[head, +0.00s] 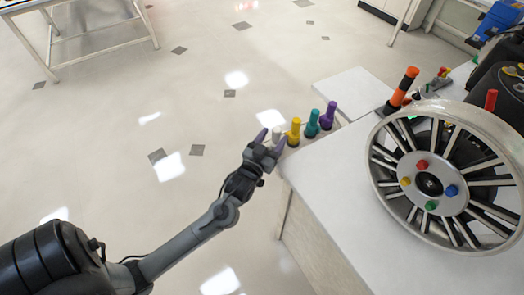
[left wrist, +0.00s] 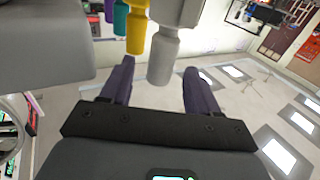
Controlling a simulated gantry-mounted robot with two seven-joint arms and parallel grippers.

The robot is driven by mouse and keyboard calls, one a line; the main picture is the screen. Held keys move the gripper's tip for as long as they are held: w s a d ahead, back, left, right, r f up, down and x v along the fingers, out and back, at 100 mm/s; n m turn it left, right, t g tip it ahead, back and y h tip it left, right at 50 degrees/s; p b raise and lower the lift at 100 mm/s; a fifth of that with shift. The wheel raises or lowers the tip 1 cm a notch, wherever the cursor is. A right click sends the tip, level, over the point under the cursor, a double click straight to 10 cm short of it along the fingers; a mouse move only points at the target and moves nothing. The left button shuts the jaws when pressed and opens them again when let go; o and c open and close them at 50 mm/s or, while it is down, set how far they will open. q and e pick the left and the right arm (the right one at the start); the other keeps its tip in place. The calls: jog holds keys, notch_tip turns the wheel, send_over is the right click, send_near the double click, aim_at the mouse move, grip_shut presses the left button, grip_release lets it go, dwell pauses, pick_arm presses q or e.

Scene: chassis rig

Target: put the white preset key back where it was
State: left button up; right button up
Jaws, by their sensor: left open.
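The white preset key (head: 277,134) stands at the near left end of a row of keys at the bench corner. A yellow key (head: 294,132), a teal key (head: 312,124) and a purple key (head: 328,116) follow it. My left gripper (head: 269,142) is open at the white key, with its dark purple fingers spread. In the left wrist view the white key (left wrist: 163,57) shows between the two fingers (left wrist: 158,85), with space on both sides; I see no contact. The key's seat is not clear. My right gripper is not in view.
A spoked wheel (head: 380,185) with coloured knobs takes up the right of the white bench (head: 330,200). An orange and black tool (head: 402,88) stands behind it. The yellow key (left wrist: 137,30) is close beside the white one. Open floor lies left of the bench.

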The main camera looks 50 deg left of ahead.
pick_arm(q)
jog(key=p+v, duration=0.1)
jog(key=v, duration=0.6)
jog(key=shift+s+p, duration=0.25)
jog(key=shift+p, duration=0.05)
jog(key=shift+r, duration=0.2)
